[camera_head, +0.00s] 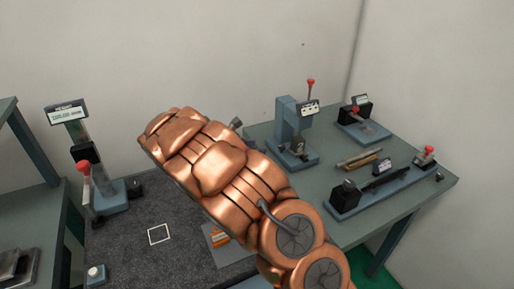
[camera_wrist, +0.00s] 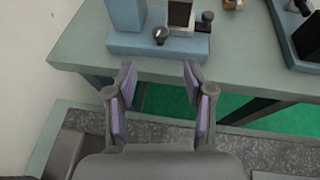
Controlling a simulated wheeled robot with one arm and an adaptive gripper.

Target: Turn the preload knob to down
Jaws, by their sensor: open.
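In the wrist view my gripper (camera_wrist: 160,80) is open and empty, its two purple-padded fingers apart. Beyond the fingertips, a round dark knob (camera_wrist: 161,35) with a pale pointer mark sits on the blue-grey base (camera_wrist: 150,45) of a fixture. It may be the preload knob; no label is readable. The fingers are apart from it. A second dark knob (camera_wrist: 206,20) stands to its right. In the head view a blue-grey upright fixture (camera_head: 286,116) with a red-tipped lever stands on the back table; my copper arm hides my fingers.
The green-grey table (camera_head: 405,190) also carries a long fixture (camera_head: 383,190), a small fixture at the back (camera_head: 362,128) and loose rods (camera_head: 357,158). A height gauge (camera_head: 82,150) stands on the dark granite surface (camera_head: 135,255) at left. A wall is behind.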

